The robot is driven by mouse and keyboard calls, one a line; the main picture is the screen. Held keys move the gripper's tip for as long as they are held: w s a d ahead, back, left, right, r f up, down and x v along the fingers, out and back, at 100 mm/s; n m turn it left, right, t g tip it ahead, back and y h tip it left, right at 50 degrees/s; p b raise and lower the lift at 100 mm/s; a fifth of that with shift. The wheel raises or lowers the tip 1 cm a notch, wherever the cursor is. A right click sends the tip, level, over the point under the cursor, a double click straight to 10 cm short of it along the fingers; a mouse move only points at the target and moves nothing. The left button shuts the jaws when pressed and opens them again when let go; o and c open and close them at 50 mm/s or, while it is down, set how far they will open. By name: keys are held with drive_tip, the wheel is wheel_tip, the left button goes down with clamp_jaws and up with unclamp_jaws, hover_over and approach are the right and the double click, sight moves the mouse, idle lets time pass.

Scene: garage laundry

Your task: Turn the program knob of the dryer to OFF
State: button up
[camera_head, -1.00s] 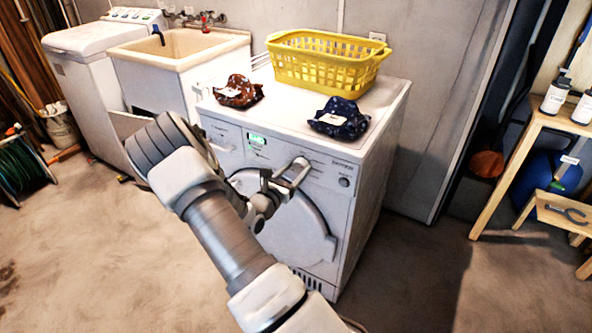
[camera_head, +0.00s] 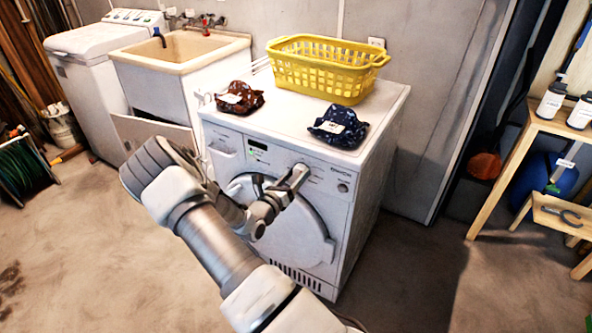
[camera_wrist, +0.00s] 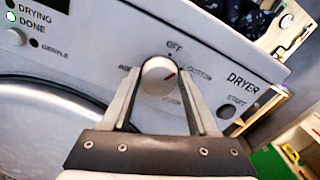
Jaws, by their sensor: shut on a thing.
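The white dryer (camera_head: 322,262) stands in the middle of the head view, with its control panel facing me. Its round program knob (camera_wrist: 158,76) shows in the wrist view, below the printed word OFF. My gripper (camera_wrist: 161,82) is shut on the knob, one finger on each side. In the head view my gripper (camera_head: 298,176) is at the panel and hides the knob.
A yellow basket (camera_head: 325,72) and two dark cloth bundles, one brown (camera_head: 240,98) and one blue (camera_head: 340,127), lie on the dryer top. A START button (camera_wrist: 227,111) sits right of the knob. A wooden shelf (camera_head: 497,170) stands at the right.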

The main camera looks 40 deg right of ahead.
drive_tip(key=n+p, duration=0.2)
drive_tip(key=n, duration=0.1)
drive_tip(key=shift+a+r, duration=0.1)
drive_tip(key=shift+w+n+p, duration=0.1)
drive_tip(key=shift+n+p, duration=0.7)
drive_tip(key=shift+n, duration=0.6)
drive_tip(key=shift+f, duration=0.25)
drive_tip(key=o, duration=1.4)
drive_tip(key=shift+c, duration=0.2)
drive_tip(key=shift+a, duration=0.1)
drive_tip(key=p+v, duration=0.2)
drive_tip(key=v, duration=1.5)
drive_tip(key=shift+a, duration=0.1)
